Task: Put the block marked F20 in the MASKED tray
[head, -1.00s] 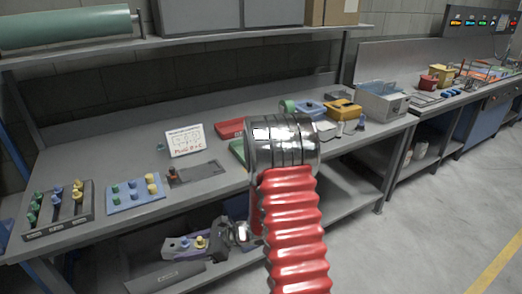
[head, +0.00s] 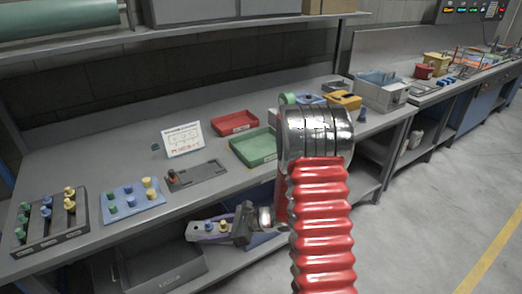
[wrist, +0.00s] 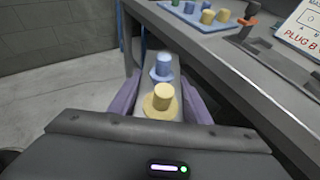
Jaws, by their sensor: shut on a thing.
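My gripper (head: 207,231), with purple fingers, is shut on a grey block (wrist: 143,92) carrying a yellow plug (wrist: 164,95) and a blue plug (wrist: 162,66). In the head view the block is in front of the bench's front edge, at about lower-shelf height; no F20 mark is readable on it. On the bench stand a red tray (head: 235,123) and, in front of it, a green tray (head: 256,147), both looking empty. Their front labels are too small to read, so I cannot tell which is MASKED. My red arm stands just right of the green tray.
A grey bin (head: 165,268) sits on the lower shelf. On the bench are a plug rack (head: 50,222), a blue plug board (head: 130,201), a dark plate (head: 197,176) with an orange-red piece and a white sign (head: 184,139). A grey box (head: 381,92) stands right.

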